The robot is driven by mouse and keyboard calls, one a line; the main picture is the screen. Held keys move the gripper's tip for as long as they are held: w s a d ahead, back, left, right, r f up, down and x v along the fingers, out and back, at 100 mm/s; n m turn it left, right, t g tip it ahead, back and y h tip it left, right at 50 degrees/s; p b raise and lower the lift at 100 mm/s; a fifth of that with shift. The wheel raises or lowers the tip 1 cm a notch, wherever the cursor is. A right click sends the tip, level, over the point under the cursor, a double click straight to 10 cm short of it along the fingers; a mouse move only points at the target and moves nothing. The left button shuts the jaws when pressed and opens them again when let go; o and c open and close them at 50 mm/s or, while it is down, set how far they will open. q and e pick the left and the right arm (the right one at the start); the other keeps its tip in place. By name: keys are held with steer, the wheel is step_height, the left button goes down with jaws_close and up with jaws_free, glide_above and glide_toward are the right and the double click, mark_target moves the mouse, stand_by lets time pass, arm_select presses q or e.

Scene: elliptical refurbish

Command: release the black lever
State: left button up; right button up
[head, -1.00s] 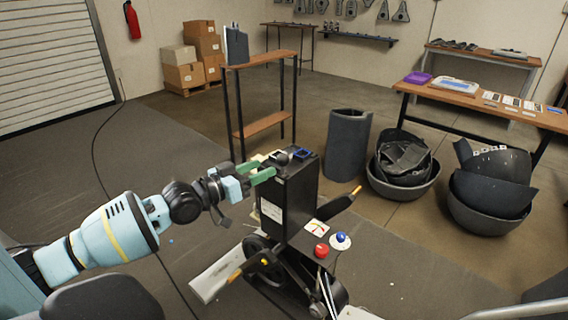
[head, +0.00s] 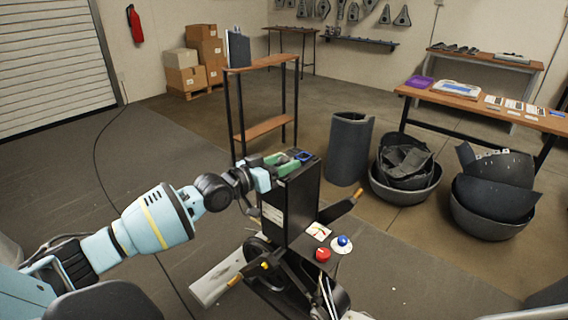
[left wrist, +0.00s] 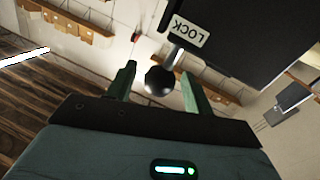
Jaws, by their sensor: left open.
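The black lever shows in the left wrist view as a round black knob (left wrist: 159,81) on a short stem, beside a white LOCK label (left wrist: 188,32) on a dark housing. My left gripper (left wrist: 158,76) is open, with its two green fingers on either side of the knob and a small gap showing at each side. In the head view, my left gripper (head: 279,163) is at the top of the black machine (head: 291,205), and the knob cannot be made out between the fingers. My right gripper is not in view.
The machine carries a red button (head: 323,254), a blue knob (head: 343,241) and a gauge plate (head: 318,231). A wooden shelf (head: 262,63) stands behind it. A dark cylinder (head: 349,148) and bins of black parts (head: 404,170) stand to the right.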

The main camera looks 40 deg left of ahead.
arm_select(q)
steer(key=shift+w+d, duration=0.1)
steer(key=shift+w, duration=0.15)
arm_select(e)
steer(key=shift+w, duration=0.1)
arm_select(q)
jaws_close()
steer(key=shift+r+p, duration=0.85)
steer(key=shift+r, duration=0.8)
jaws_free()
steer(key=shift+f, duration=0.1)
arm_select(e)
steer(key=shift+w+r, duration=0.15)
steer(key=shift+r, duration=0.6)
arm_select(q)
steer(key=shift+f, duration=0.1)
